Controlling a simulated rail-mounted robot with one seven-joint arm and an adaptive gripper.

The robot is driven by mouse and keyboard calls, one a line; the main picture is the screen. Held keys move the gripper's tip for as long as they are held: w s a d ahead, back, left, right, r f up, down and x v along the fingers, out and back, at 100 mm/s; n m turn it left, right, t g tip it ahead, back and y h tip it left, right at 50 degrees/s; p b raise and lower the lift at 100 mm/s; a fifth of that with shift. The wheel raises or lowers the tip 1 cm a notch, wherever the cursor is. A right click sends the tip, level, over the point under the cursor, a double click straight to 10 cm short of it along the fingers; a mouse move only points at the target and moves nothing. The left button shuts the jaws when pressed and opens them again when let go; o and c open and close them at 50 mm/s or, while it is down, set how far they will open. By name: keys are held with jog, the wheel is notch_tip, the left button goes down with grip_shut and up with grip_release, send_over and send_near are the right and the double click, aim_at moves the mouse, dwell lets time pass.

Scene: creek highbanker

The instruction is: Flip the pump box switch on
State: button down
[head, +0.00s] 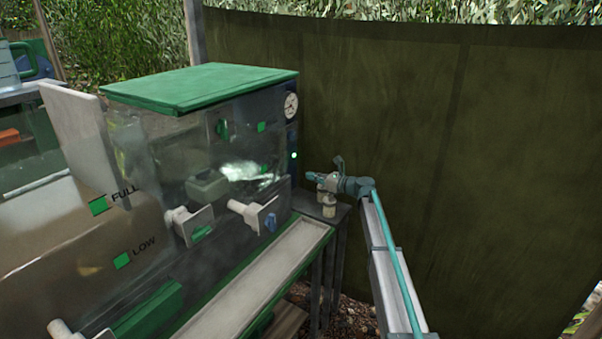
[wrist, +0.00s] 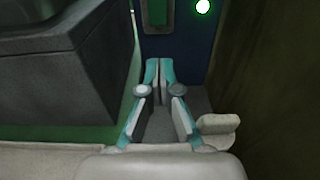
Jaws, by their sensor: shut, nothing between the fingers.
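The pump box shows as a dark blue panel (head: 293,142) on the right end of the clear tank in the head view. It also fills the upper middle of the wrist view (wrist: 182,42). A lit green lamp (head: 294,155) is on it; in the wrist view the lamp (wrist: 203,6) glows at the top edge. Left of the lamp is a green-edged upright plate (wrist: 157,14), cut off by the frame; I cannot make out a switch lever or its position. My gripper (wrist: 158,66) is shut and empty, its teal fingertips below the plate and pointing at the panel.
A clear tank with a green lid (head: 200,87) stands left of my gripper. A round gauge (head: 291,105) sits above the lamp. A pale trough (head: 250,285) runs along the tank's front. A dark green screen (head: 440,130) closes the right and back.

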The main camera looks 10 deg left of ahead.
jog(key=shift+f+v, duration=0.25)
jog(key=shift+v, duration=0.85)
jog(key=shift+f+v, duration=0.25)
jog(key=shift+v, duration=0.85)
jog(key=shift+r, duration=0.1)
